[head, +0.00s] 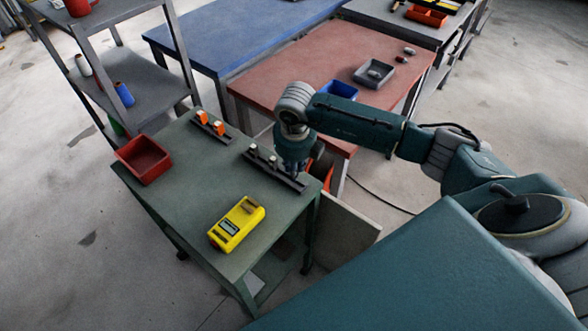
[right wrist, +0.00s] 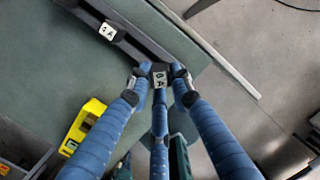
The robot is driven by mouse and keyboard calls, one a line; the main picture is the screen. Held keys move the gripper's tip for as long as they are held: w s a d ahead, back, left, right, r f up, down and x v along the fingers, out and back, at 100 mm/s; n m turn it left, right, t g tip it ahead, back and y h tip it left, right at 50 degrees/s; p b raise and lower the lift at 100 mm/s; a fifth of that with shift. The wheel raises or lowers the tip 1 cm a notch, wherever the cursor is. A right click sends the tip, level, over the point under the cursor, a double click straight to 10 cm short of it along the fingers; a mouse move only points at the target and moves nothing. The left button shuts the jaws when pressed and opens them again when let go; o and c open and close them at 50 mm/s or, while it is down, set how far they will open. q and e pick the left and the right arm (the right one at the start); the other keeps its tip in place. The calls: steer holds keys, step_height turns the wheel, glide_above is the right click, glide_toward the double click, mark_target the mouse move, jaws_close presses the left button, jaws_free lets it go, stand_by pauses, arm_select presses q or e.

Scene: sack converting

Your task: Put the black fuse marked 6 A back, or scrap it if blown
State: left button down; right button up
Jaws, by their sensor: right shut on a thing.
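My right gripper (head: 296,172) points down over the right end of the long black holder (head: 262,169) on the green table. In the right wrist view, its blue fingers (right wrist: 158,80) are shut on a fuse with a white label (right wrist: 160,79), its marking ending in A; the digit looks like 6 but is small. The fingers hide its body, so I cannot tell whether it sits in the holder or just above. Another labelled fuse (right wrist: 107,31) stands farther along the holder. A yellow meter (head: 237,224) lies on the table. My left gripper is not in view.
A red bin (head: 143,160) stands at the table's left corner. Orange fuses (head: 210,123) stand in a second holder at the back. A red-topped table (head: 290,75) with a blue tray (head: 340,90) and grey tray (head: 374,74) is behind. The green table's middle is clear.

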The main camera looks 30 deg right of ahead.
steer(key=shift+f, duration=0.8)
steer(key=shift+f+b, duration=0.6)
steer(key=shift+f, duration=0.05)
steer(key=o, duration=0.9)
steer(key=shift+o, duration=0.2)
steer(key=shift+r, duration=0.15)
